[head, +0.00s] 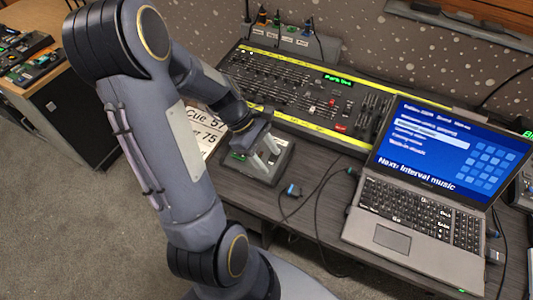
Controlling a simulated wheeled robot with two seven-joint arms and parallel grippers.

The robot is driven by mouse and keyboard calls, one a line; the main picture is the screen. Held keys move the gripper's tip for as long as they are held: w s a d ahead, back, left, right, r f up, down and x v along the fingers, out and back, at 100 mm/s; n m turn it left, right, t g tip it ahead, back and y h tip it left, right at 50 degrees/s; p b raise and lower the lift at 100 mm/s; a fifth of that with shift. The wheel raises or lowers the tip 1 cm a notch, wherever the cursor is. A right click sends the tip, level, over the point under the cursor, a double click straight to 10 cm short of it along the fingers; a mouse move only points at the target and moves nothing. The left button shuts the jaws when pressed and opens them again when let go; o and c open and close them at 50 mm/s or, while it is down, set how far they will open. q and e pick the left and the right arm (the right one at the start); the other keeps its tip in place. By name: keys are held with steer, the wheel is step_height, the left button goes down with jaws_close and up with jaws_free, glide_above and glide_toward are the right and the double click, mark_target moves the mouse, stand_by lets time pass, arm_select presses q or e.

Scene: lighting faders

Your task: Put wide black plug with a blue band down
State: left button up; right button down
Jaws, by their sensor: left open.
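A black plug with a blue band (292,190) lies on the dark desk on the end of a black cable, between the small grey box and the laptop. My left gripper (265,154) is open, with its pale fingers over the small grey box (234,178), left of the plug and apart from it. I see nothing between the fingers. The arm hides part of the box and of the desk. My right gripper is out of view.
The laptop (412,190) stands to the right, with black cables beside it. The lighting desk with faders (300,95) is behind. A cue sheet (208,128) is partly hidden by my arm. A socket box (290,42) with several plugs is at the wall. Some bare desk (320,225) lies in front.

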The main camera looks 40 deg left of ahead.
arm_select(q)
steer(key=s+d+r+m+t+y, duration=0.2)
steer(key=s+d+r+m, duration=0.7)
steer(key=m, duration=1)
step_height(320, 180, up, 3)
steer(key=shift+s+d+r+t+y, duration=0.15)
steer(key=shift+s+t+y, duration=0.35)
steer(key=shift+t, duration=0.5)
